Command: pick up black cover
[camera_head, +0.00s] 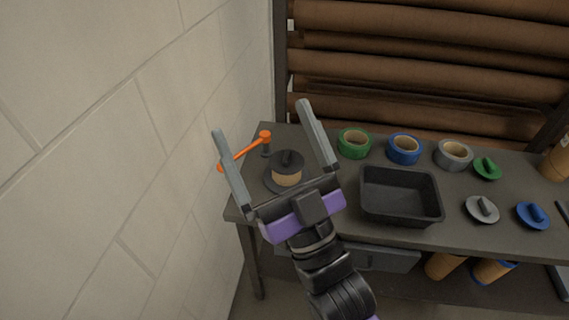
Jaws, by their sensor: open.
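The black cover (289,160) is a dark round cap with a raised ridge handle. It sits on top of a tan roll that stands on a dark round base at the left end of the table. My gripper (263,118) is open, with its two grey fingers spread wide to the left and right of the cover in the picture. The fingers appear above the table, and I see no contact with the cover. The palm hides part of the table in front of the roll.
An orange-handled crank (246,151) stands beside the roll, close to the left finger. A black bin (400,196) is to the right. Green (354,143), blue (404,148) and grey (453,154) tape rolls line the back. Green, grey and blue covers lie further right. A wall (120,160) is at left.

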